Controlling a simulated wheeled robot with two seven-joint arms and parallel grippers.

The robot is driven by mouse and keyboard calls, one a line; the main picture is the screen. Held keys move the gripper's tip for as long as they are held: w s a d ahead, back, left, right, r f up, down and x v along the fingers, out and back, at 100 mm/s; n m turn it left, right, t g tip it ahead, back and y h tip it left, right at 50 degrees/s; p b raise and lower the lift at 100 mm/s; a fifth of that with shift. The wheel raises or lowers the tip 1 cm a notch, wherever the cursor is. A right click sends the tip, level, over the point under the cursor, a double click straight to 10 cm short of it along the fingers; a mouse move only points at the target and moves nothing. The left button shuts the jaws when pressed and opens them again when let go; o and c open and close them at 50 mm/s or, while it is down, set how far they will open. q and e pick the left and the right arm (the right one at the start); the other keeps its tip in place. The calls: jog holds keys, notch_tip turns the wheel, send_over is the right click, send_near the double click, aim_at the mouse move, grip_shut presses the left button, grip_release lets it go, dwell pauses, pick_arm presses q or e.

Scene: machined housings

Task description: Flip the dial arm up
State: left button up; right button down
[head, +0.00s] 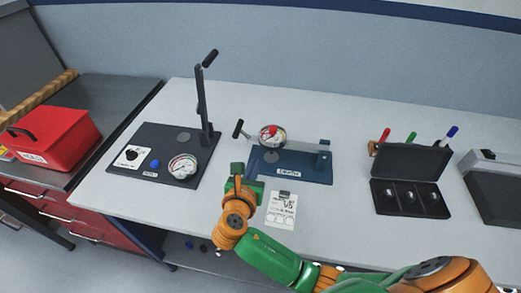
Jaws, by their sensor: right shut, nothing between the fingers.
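The dial arm (300,144) is a pale bar lying low and roughly level over a blue base (290,174). It runs left from a blue hinge post (324,157) to a round dial (272,136) with a red-marked face. A black-tipped handle (238,128) sticks out at its left end. My right gripper (237,168), green and orange, is shut and empty at the base's front left, below the handle in the picture and apart from it. My left gripper is out of view.
Left is a dark panel (150,135) with a gauge (182,166), blue knob and upright black lever (203,100). A printed card (281,210) lies in front of the base. Right are an open black case (410,197), markers and a dark box (500,190). A red toolbox (50,135) stands far left.

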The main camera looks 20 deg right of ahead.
aim_at(282, 139)
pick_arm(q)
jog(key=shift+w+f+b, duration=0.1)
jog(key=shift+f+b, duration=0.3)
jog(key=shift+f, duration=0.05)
pick_arm(e)
jog(key=x, duration=0.8)
jog(key=shift+w+d+f, duration=0.2)
jog(key=shift+w, duration=0.05)
jog(key=shift+r, duration=0.1)
